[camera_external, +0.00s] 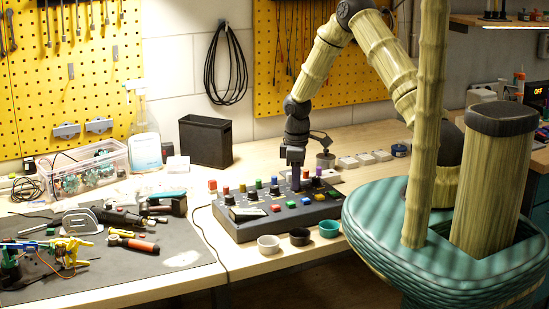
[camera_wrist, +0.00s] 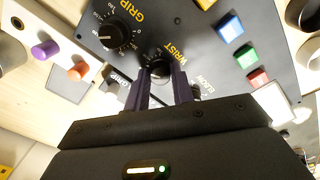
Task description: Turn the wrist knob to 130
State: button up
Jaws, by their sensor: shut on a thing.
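The dark control panel (camera_external: 250,228) stands on the bench in the external view, and my gripper (camera_external: 296,182) reaches down onto it from above. In the wrist view, the black wrist knob (camera_wrist: 158,67) sits beside the yellow label WRIST. The two fingers of my gripper (camera_wrist: 160,84) are shut on this knob, one on each side. The fingers hide part of the knob and its scale, and I cannot read its setting. The neighbouring knob (camera_wrist: 110,36), labelled GRIP, is free, with its white pointer toward the left.
Blue (camera_wrist: 230,28), green (camera_wrist: 246,57) and red (camera_wrist: 258,78) buttons lie right of the knob. Three small bowls, including a teal one (camera_external: 329,229), stand before the panel. A black bin (camera_external: 206,142) is behind it. Tools crowd the grey mat (camera_external: 190,272) at left.

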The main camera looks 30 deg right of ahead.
jog(key=shift+n, duration=0.6)
jog(key=o, duration=1)
jog(key=shift+r, duration=0.1)
notch_tip(320, 180, up, 17)
jog(key=b, duration=0.2)
jog(key=shift+r+b, duration=0.15)
jog(key=shift+b, duration=0.2)
